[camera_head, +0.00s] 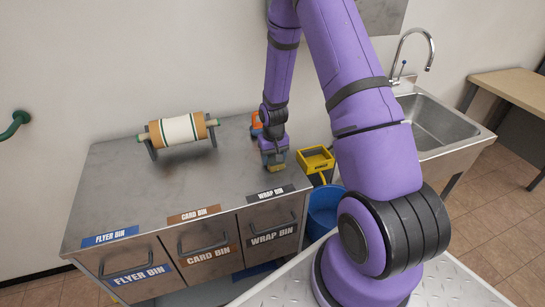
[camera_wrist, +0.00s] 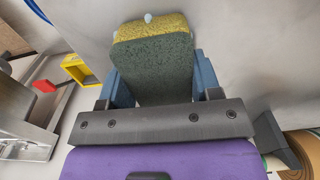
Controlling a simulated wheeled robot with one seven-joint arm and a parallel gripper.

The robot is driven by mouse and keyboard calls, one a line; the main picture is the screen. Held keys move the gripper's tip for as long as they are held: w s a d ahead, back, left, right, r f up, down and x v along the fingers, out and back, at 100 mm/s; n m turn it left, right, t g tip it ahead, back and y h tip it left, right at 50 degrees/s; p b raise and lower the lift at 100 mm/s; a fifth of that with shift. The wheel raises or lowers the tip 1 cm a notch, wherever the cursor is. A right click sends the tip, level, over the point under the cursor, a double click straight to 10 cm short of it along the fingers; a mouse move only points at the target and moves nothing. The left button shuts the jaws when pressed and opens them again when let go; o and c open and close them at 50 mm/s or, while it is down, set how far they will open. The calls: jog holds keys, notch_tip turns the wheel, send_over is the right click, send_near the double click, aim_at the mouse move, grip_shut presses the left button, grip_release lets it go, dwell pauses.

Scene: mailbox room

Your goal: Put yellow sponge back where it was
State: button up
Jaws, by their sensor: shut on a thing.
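The yellow sponge (camera_wrist: 150,28) has a dark green scouring face and sits between the two blue-grey fingers of my gripper (camera_wrist: 152,85) in the wrist view. A small whitish spot shows at its top edge. In the head view my gripper (camera_head: 275,157) points down over the right part of the steel counter, with a bit of the sponge (camera_head: 277,168) showing below it. I cannot tell whether the sponge touches the counter. A yellow open holder (camera_head: 316,160) is just right of the gripper at the counter's right edge; it also shows in the wrist view (camera_wrist: 80,68).
The steel counter (camera_head: 120,185) bears a paper roll on a stand (camera_head: 180,130) at the back left and an orange object (camera_head: 256,124) behind my gripper. Labelled bins (camera_head: 208,250) form its front. A blue bucket (camera_head: 324,208) stands right of it, before the sink (camera_head: 430,122).

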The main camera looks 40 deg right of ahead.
jog(key=shift+f, duration=0.1)
jog(key=o, duration=1)
jog(key=shift+o, duration=0.2)
